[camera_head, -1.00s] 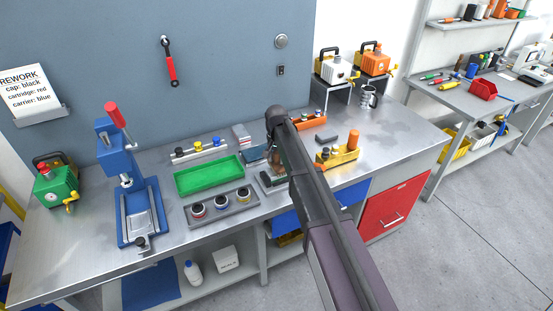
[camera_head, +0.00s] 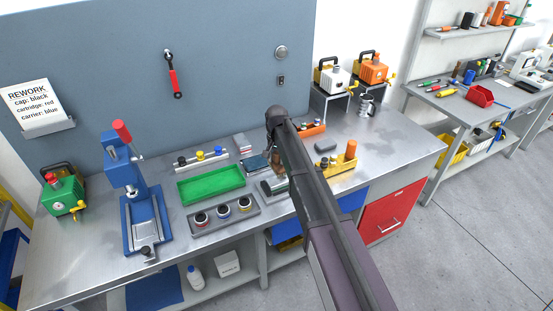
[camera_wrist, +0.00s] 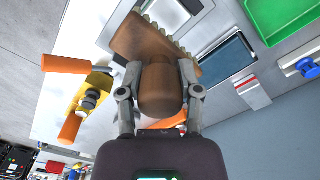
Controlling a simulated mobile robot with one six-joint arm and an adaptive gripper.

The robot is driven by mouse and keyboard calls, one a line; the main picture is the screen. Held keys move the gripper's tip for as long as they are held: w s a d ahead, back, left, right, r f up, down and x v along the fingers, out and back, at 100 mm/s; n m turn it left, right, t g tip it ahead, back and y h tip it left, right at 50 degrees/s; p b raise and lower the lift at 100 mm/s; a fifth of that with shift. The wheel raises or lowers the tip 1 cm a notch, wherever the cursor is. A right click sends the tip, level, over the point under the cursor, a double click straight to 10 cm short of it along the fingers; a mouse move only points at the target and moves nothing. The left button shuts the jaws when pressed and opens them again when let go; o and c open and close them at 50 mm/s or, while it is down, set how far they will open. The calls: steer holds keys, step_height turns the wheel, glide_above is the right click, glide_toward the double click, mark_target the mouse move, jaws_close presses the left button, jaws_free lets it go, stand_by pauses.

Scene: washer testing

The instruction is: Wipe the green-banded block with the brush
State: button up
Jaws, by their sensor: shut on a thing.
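My gripper (camera_wrist: 160,95) is shut on the brown wooden brush (camera_wrist: 134,42) in the wrist view. The rounded handle lies between the fingers, and the wide head with its bristle edge points toward the top of the picture. In the head view the gripper end is mostly hidden behind my arm, and a little brown of the brush (camera_head: 281,171) shows beside it. A small grey fixture (camera_head: 270,188) lies on the bench just below the brush. I cannot make out the green-banded block for certain; my arm and the brush cover that area.
A dark blue pad (camera_wrist: 228,60) lies beside the brush. The green tray (camera_head: 211,183) and a grey tray with several round cups (camera_head: 228,225) are to the left. A yellow holder with an orange cylinder (camera_head: 349,150) stands to the right. The bench's right end is mostly clear.

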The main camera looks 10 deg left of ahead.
mark_target(276, 153)
steer(key=shift+r+p, duration=1.55)
steer(key=shift+d+f, duration=0.1)
steer(key=shift+f, duration=0.15)
steer(key=shift+f+b, duration=0.25)
steer(key=shift+b, duration=0.2)
steer(key=shift+f, duration=0.2)
